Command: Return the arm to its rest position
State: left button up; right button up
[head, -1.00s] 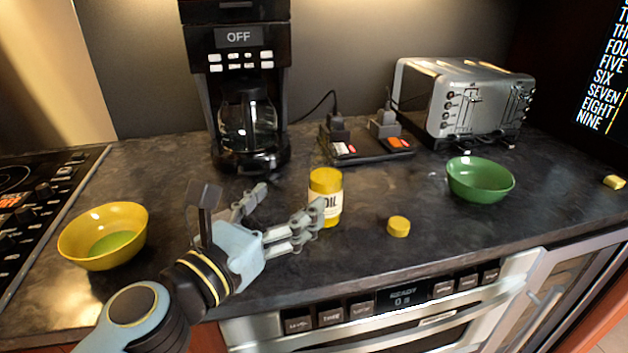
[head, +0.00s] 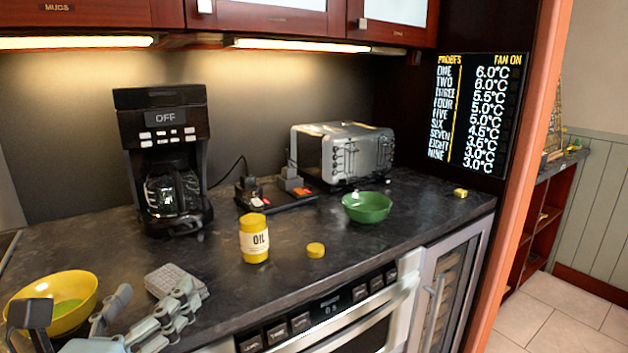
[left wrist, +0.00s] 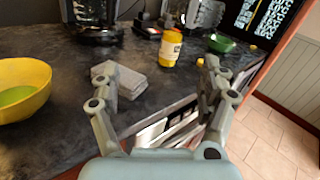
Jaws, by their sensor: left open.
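My left gripper (head: 138,309) is low in the left corner of the head view, near the counter's front edge. It is open, and nothing shows between its fingers. In the left wrist view its two fingers (left wrist: 160,95) stand wide apart. A yellow bowl (head: 80,306) with green contents is at the left, close to the gripper; it also shows in the left wrist view (left wrist: 35,78). A yellow oil bottle (head: 254,240) stands upright on the counter, apart from the gripper. Its yellow cap (head: 315,250) lies to its right. My right gripper is in neither view.
A grey block-like object (head: 172,282) lies just beyond the left fingers. A coffee maker (head: 165,160), a toaster (head: 345,152) and a green bowl (head: 367,207) stand on the counter (head: 225,285). A microwave drawer (head: 330,310) is below the front edge.

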pick_arm(q)
jog(key=s+a+f+n+g+y, duration=0.1)
jog(key=s+a+n+g+y, duration=0.25)
jog(key=a+n, duration=0.6)
jog(key=s+a+f+n+g+y, duration=0.25)
jog(key=a+n+y, duration=0.2)
jog(key=n, duration=1.05)
jog(key=s+d+f+n+g+h, duration=0.2)
jog(key=s+d+f+n+g, duration=0.15)
jog(key=s+n, duration=0.2)
jog(key=s+d+f+n+g+h, duration=0.25)
jog(key=s+n+g, duration=0.2)
jog(key=s, duration=0.25)
notch_tip(320, 180, down, 28)
jog(key=s+g+b, duration=0.2)
jog(key=b, duration=0.2)
jog(key=s+a+f+g+b, duration=0.1)
jog(key=s+f+b, duration=0.3)
jog(key=s+f, duration=1.5)
notch_tip(320, 180, down, 3)
jog(key=shift+s+a+f+n+h, duration=0.1)
jog(key=shift+s+a+n+h, duration=0.05)
jog(key=shift+a+n+h, duration=0.3)
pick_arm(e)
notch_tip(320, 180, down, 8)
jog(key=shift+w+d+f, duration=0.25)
